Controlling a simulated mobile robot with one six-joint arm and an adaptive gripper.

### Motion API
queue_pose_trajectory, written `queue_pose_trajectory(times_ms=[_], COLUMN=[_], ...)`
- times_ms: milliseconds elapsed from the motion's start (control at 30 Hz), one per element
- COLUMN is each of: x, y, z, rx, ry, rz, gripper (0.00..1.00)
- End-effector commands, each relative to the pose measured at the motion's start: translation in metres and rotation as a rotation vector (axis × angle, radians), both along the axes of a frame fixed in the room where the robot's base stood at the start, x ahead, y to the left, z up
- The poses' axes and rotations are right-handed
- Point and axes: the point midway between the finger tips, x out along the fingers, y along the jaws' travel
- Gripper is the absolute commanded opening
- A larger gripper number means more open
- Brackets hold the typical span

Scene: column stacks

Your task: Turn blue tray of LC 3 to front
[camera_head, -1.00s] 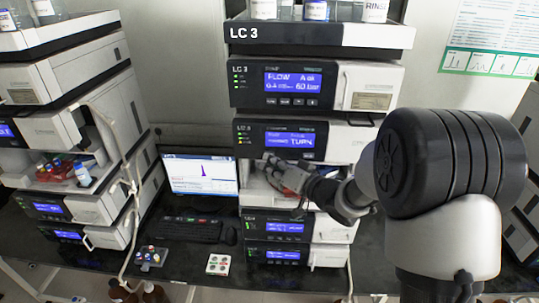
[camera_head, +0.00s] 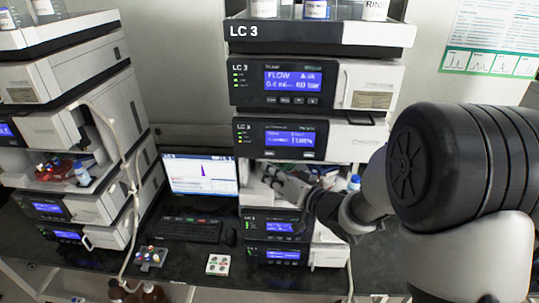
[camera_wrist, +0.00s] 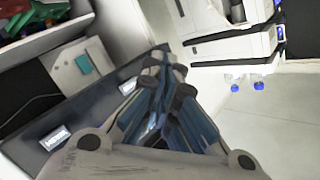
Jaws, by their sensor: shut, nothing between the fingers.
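The LC 3 stack (camera_head: 318,35) stands at the centre of the head view. Its open sampler bay (camera_head: 255,190) is below the module whose screen seems to read TURN. My gripper (camera_head: 268,176) is at the front of this bay, shut and empty. In the wrist view my gripper (camera_wrist: 165,62) has its fingers together, to the right of the bay's contents. Red and green parts (camera_wrist: 28,18) show at that view's upper left corner, with a pale block bearing a teal patch (camera_wrist: 75,68) near them. I cannot make out a blue tray; my gripper and arm hide much of the bay in the head view.
A blue-capped bottle (camera_head: 354,184) stands right of my wrist. Another stack (camera_head: 70,125) with red trays (camera_head: 62,168) is on the left. A monitor (camera_head: 200,175), a keyboard (camera_head: 190,229) and two small vial racks (camera_head: 150,257) (camera_head: 218,265) are on the bench.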

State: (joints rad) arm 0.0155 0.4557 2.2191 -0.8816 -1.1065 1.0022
Motion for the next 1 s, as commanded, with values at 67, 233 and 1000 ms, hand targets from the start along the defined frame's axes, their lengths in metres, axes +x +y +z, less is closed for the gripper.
queue_pose_trajectory(times_ms=[67,233,1000], x=[-0.008,-0.019,-0.020], y=[0.000,0.001,0.001], z=[0.000,0.000,0.000], rx=[0.000,0.000,0.000], ry=[0.000,0.001,0.000], rz=[0.000,-0.001,-0.001], gripper=[0.00,0.00,0.00])
